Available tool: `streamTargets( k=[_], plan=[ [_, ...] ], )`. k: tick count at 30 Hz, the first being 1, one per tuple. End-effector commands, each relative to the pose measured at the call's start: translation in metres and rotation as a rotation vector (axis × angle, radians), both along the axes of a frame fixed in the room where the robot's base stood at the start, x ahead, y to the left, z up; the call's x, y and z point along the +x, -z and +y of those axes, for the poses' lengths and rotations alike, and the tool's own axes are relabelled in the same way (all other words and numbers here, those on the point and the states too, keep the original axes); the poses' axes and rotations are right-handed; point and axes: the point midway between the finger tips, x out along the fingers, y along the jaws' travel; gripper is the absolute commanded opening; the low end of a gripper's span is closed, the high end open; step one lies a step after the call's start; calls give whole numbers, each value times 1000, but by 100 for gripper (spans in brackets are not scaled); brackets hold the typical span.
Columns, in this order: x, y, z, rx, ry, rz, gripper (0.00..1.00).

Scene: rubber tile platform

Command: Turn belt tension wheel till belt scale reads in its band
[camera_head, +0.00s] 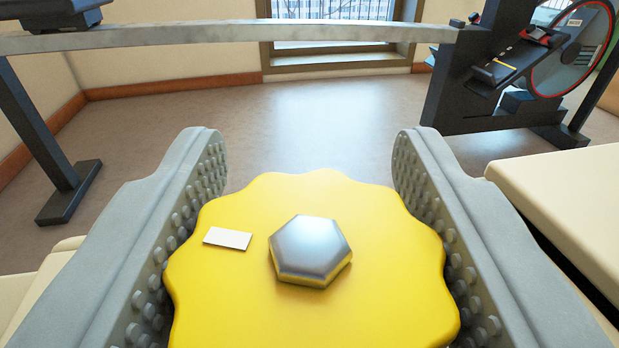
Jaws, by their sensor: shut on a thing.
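The yellow wheel (313,205) with a wavy, lobed rim fills the lower middle of the view. A silver hexagonal hub (310,248) sits at its centre, and a small white mark (228,238) lies on its face left of the hub. My gripper (308,190) is shut on the wheel, with one grey studded finger along its left rim and the other along its right rim. The near edge of the wheel is cut off by the frame. No belt scale or band can be made out in this view.
A grey horizontal bar (230,38) on dark legs crosses behind the wheel. A dark machine frame with a red-rimmed round disc (572,48) stands at the back right. A cream padded block (570,200) lies close on the right. The floor (310,125) beyond the wheel is clear.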

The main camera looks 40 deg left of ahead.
Motion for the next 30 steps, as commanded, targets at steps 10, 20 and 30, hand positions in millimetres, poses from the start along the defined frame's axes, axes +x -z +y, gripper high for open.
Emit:
streamTargets(
  k=[10,20,30],
  plan=[
    [0,0,1,0,-170,-2,25],
    [-2,0,3,-1,-261,-1,25],
    [-2,0,3,0,-260,0,68]
  ],
)
